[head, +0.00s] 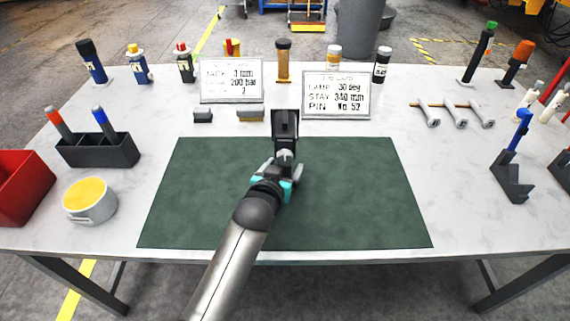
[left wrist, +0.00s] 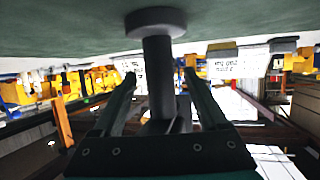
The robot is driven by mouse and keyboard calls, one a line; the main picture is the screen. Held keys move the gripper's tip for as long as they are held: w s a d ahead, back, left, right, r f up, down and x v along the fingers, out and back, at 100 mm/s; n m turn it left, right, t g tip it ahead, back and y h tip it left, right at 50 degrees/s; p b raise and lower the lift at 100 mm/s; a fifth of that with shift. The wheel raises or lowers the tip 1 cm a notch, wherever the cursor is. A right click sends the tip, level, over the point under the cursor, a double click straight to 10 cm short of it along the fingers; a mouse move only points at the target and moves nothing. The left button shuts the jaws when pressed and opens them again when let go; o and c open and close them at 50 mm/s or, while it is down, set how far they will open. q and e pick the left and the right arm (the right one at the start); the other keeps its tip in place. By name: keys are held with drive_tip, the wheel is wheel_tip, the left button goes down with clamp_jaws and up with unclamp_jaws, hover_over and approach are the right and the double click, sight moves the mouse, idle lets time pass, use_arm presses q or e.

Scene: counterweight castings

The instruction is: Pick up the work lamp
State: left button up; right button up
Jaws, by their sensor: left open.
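The work lamp stands upright on the green mat, with a dark rectangular head (head: 285,124) in the head view. In the left wrist view, which is upside down, its round base (left wrist: 156,18) rests on the mat and its dark post (left wrist: 158,75) shows between my fingers. My left gripper (head: 281,170) is open at the lamp, one finger on each side of the post, with gaps visible. It also shows in the left wrist view (left wrist: 160,77). My gripper hides the lower lamp in the head view. My right gripper is not in view.
The green mat (head: 350,210) is otherwise bare. Two white sign cards (head: 231,82) (head: 336,96) stand behind it. A black holder (head: 98,150), a yellow-topped tin (head: 90,203) and a red bin (head: 22,185) are left. A dark bracket (head: 512,182) is right. Bottles line the back.

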use_arm(q)
drive_tip(key=shift+c, duration=0.3)
clamp_jaws()
idle(0.4)
idle(0.6)
drive_tip(key=shift+w+r, duration=0.1)
drive_tip(key=shift+r, duration=0.05)
